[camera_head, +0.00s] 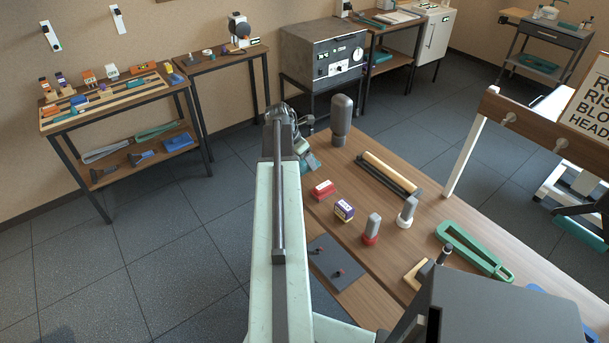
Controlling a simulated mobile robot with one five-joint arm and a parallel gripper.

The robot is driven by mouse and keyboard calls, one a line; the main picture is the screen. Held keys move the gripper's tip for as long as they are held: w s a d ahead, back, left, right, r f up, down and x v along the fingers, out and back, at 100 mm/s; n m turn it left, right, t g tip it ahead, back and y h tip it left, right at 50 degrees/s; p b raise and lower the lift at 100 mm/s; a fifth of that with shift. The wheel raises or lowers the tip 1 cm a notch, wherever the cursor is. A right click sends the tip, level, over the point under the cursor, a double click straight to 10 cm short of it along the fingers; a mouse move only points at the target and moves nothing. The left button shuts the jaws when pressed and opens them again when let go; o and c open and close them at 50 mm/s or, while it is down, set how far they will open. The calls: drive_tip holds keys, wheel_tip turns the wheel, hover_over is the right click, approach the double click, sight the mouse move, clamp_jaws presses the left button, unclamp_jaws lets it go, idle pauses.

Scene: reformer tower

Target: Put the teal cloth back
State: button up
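My mint-green arm reaches away from me to the left edge of the near wooden table (470,225). My gripper (308,142) is at its far end, small and partly hidden behind the arm's end. I cannot see whether its fingers are open or shut. A small teal patch (309,161) shows just below it at the table edge; I cannot tell whether it is cloth or part of the gripper. Other teal items lie on the back table's lower shelf (381,57) and the cart's lower shelf (539,63). None is clearly a cloth.
A wooden rail stands at right. Floor is clear at left.

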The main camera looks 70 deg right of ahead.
sight(304, 166)
wheel_tip(304, 166, down, 4)
drive_tip(key=b, duration=0.3)
drive_tip(key=shift+b, duration=0.4)
drive_tip(key=shift+r, duration=0.3)
drive_tip(key=shift+f, duration=0.2)
drive_tip(key=o, duration=1.2)
drive_tip(key=shift+r, duration=0.1)
drive_tip(key=p+v, duration=1.1)
drive_tip(key=v, duration=0.1)
